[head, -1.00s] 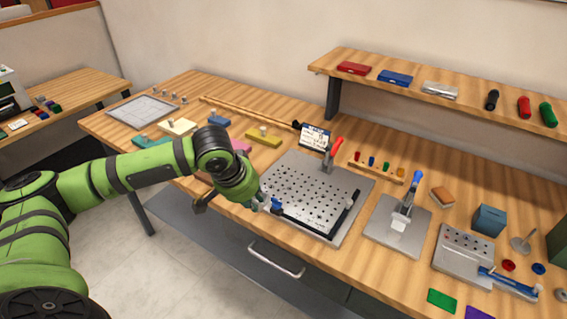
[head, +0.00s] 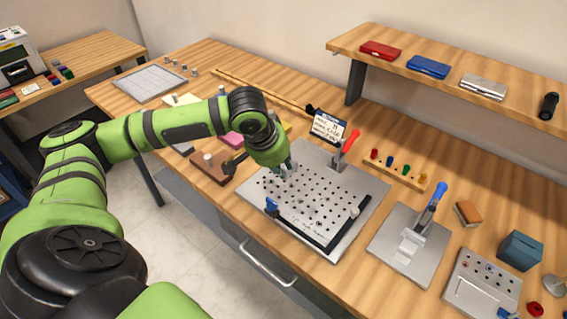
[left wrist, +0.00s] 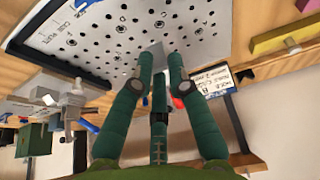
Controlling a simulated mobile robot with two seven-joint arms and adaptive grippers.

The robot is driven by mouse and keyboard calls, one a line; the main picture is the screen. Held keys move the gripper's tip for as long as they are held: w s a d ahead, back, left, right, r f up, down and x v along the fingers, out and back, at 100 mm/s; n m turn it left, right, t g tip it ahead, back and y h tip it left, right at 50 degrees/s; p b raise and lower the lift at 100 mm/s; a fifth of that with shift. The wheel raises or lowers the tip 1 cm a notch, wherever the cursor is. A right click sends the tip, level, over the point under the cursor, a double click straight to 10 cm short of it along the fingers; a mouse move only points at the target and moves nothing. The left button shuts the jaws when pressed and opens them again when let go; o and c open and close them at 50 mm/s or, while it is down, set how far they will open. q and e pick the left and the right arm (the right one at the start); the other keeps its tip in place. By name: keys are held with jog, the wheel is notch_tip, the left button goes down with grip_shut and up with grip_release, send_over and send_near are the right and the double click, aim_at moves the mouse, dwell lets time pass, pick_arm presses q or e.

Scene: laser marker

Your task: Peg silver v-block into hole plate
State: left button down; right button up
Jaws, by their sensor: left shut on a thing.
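The grey hole plate (head: 352,190) lies on the bench, with rows of dark holes and a black rail along its front right side. My left gripper (head: 285,170) is over the plate's left part, fingers pointing down. In the left wrist view, the fingers (left wrist: 160,72) are shut on a small silver block, which I take for the silver v-block (left wrist: 158,50). The block is at or just above the plate's surface; I cannot tell if it touches or sits in a hole. The fingers hide much of it. My right gripper is not in view.
A red-handled clamp (head: 346,146) stands at the plate's back edge beside a white sign (head: 328,127). A blue stop (head: 271,207) is at the front left corner. A blue-handled clamp fixture (head: 408,245) stands to the right. Most of the plate's middle is clear.

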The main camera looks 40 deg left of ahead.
pick_arm(q)
jog(key=shift+b+x, duration=0.8)
jog(key=shift+x, duration=0.1)
notch_tip(320, 180, down, 2)
jog(key=b, duration=0.2)
jog(key=shift+s+b, duration=0.15)
jog(key=shift+b, duration=0.15)
jog(key=shift+f, duration=0.9)
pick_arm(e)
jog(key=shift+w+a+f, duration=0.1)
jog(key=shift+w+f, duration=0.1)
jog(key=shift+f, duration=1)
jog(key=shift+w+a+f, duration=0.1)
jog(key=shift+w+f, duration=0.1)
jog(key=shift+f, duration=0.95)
pick_arm(q)
jog(key=shift+a+p, duration=0.1)
jog(key=shift+p, duration=0.45)
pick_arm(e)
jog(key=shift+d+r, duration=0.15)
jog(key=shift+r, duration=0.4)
pick_arm(q)
jog(key=shift+f, duration=0.4)
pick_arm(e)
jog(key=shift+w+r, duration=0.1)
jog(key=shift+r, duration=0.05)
pick_arm(q)
jog(key=c, duration=1.1)
grip_release()
jog(key=shift+c, duration=0.2)
